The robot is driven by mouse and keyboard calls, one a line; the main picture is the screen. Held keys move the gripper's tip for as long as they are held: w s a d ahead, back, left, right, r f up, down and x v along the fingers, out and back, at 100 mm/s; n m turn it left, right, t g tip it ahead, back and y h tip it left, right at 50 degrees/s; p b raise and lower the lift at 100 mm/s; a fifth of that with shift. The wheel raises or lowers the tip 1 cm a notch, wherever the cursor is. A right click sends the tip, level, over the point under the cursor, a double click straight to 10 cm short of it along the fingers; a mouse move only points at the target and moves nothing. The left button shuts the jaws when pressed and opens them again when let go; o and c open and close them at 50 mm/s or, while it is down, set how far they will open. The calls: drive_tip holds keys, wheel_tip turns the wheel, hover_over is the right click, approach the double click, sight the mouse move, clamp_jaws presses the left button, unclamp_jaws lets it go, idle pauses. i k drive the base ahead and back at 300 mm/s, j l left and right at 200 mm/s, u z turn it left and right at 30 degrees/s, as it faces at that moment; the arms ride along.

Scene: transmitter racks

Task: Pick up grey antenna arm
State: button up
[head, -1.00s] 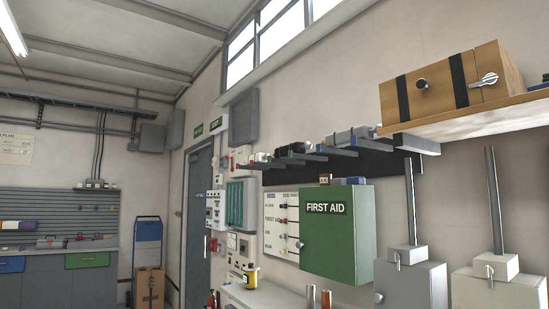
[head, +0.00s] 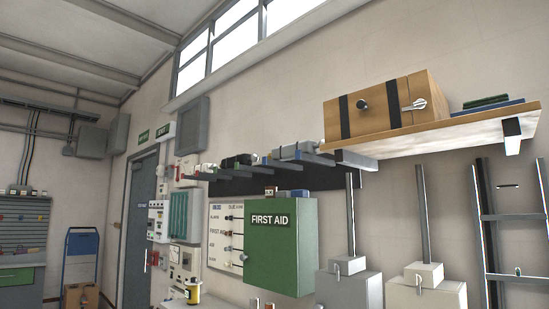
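I cannot tell for sure which thing is the grey antenna arm. A grey, long piece (head: 297,151) lies on the dark wall rack (head: 345,181) under the wooden shelf, beside several dark and coloured items. A thin grey pole (head: 351,215) stands upright on a grey box (head: 347,288) at the lower right. A second grey pole (head: 423,215) stands on a paler box (head: 427,293) to its right. My gripper is not in view.
A wooden box with black straps (head: 378,109) sits on a wall shelf (head: 445,137). A green first aid cabinet (head: 280,256) hangs below the rack. A ladder-like frame (head: 520,217) stands at the right. A blue hand truck (head: 80,258) stands left of the door (head: 140,230).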

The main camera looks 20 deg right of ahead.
sight(287, 152)
drive_tip(key=i+j+u, duration=0.35)
drive_tip(key=i, duration=0.2)
drive_tip(key=i+j+u, duration=0.3)
drive_tip(key=i, duration=0.65)
drive_tip(key=i+u, duration=0.3)
drive_tip(key=i, duration=0.6)
drive_tip(key=i+z, duration=0.35)
drive_tip(key=i+j+z, duration=0.15)
drive_tip(key=z, duration=0.2)
drive_tip(key=i+j+z, duration=0.35)
drive_tip(key=i+z, duration=0.2)
drive_tip(key=z, duration=0.25)
drive_tip(key=i+j+z, duration=0.15)
drive_tip(key=z, duration=0.35)
drive_tip(key=i+j+z, duration=0.1)
drive_tip(key=z, duration=0.35)
drive_tip(key=i+j+z, duration=0.1)
drive_tip(key=j+z, duration=0.25)
drive_tip(key=z, duration=0.15)
drive_tip(key=j+z, duration=0.2)
drive_tip(key=z, duration=0.25)
drive_tip(key=i+j, duration=0.05)
